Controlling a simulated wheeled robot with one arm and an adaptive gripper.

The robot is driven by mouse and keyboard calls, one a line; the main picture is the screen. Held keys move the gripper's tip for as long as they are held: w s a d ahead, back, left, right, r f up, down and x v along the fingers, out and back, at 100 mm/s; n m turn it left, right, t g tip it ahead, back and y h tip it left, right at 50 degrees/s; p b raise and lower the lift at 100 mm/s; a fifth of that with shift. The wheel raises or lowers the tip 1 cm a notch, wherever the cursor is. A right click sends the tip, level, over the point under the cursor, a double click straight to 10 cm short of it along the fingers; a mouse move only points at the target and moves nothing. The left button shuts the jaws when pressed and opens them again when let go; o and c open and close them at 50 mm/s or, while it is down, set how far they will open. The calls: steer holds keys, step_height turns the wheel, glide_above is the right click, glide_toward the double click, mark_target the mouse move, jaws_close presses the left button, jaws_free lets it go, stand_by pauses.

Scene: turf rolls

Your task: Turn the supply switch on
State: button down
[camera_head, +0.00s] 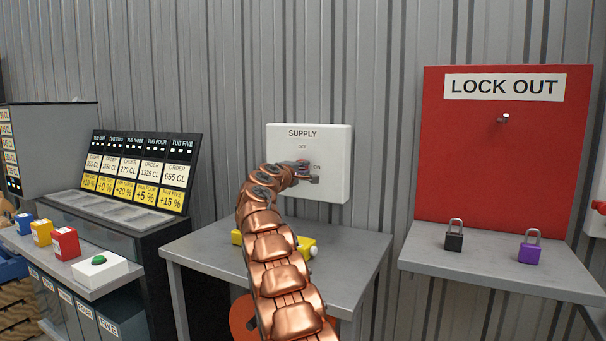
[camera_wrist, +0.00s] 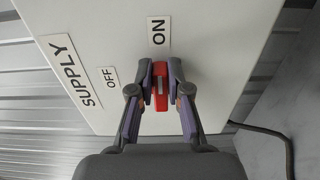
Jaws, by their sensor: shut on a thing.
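The supply switch box (camera_head: 335,150) is a white panel on the corrugated wall, labelled SUPPLY, with an OFF label above an ON label. It also shows close up in the wrist view (camera_wrist: 205,35). The red switch handle (camera_wrist: 160,88) lies between my fingers, in line with the ON label and apart from the OFF label. My gripper (camera_wrist: 160,85) is shut on the red handle, one finger on each side. In the head view my gripper (camera_head: 305,174) is at the box front, and my copper arm hides part of the box and handle.
A grey table (camera_head: 345,250) stands below the box, with a yellow object (camera_head: 306,245) partly behind my arm. At right, a red LOCK OUT board (camera_head: 490,160) stands above a shelf holding black (camera_head: 454,238) and purple (camera_head: 529,250) padlocks. A black cable (camera_wrist: 270,133) runs beside the box.

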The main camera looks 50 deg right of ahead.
steer(key=shift+f, duration=0.1)
stand_by(0.4)
steer(key=c, duration=1.1)
jaws_free()
steer(key=shift+a, duration=0.1)
steer(key=shift+v, duration=5.95)
steer(key=shift+a, duration=0.1)
